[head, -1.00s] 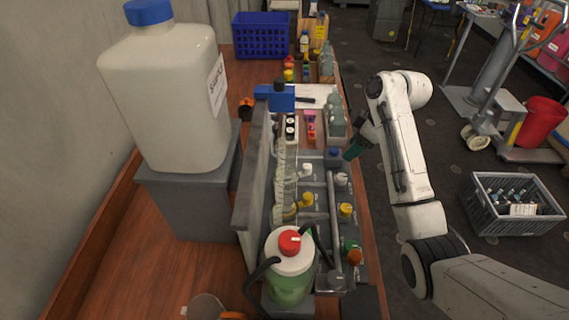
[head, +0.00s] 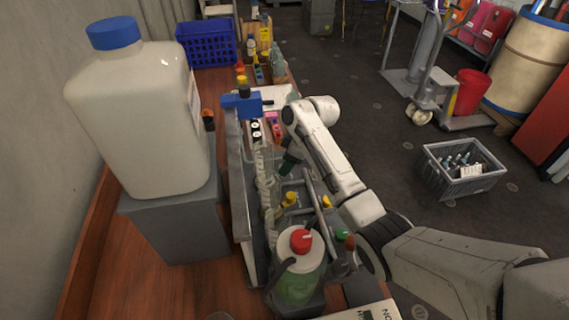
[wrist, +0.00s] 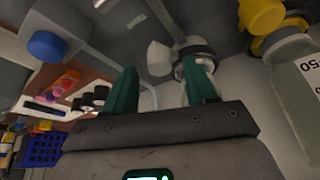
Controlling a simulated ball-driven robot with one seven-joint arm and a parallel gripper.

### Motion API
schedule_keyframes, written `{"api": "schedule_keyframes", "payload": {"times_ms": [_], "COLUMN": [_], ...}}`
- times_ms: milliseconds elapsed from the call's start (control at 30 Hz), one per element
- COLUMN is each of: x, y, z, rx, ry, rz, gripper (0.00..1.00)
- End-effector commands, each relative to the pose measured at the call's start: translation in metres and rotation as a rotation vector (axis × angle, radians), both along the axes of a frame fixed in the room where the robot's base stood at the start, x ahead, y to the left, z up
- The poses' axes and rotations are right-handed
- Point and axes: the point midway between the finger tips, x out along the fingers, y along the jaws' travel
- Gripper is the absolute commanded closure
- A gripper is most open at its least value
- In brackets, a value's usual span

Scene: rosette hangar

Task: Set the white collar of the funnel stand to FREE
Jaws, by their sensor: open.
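My gripper (wrist: 163,84) is open, with two green fingers pointing at a white knob-like part (wrist: 160,58) in the wrist view. That part lies just beyond and between the fingertips, joined to a pale ring-shaped fitting (wrist: 196,50) behind the right finger. It looks like the white collar, but I cannot read any marking or its setting. Nothing shows clamped between the fingers. In the head view my gripper (head: 289,164) is over the grey bench rack (head: 243,187), and my arm hides the white parts there.
A blue knob (wrist: 47,46) is at the wrist view's left. A large white jug (head: 140,120) stands left on a grey block. The floor at right is open around a grey crate (head: 463,168).

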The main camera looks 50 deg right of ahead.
Motion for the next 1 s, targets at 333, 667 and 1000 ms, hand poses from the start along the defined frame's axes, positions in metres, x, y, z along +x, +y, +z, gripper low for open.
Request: {"api": "schedule_keyframes", "payload": {"times_ms": [333,667,1000], "x": [0.007,0.007,0.007], "y": [0.004,0.004,0.004], "z": [-0.018,-0.018,-0.018], "rx": [-0.001,-0.001,-0.001], "ry": [-0.002,-0.002,-0.002], "rz": [0.001,0.001,0.001], "gripper": [0.44,0.58,0.91]}}
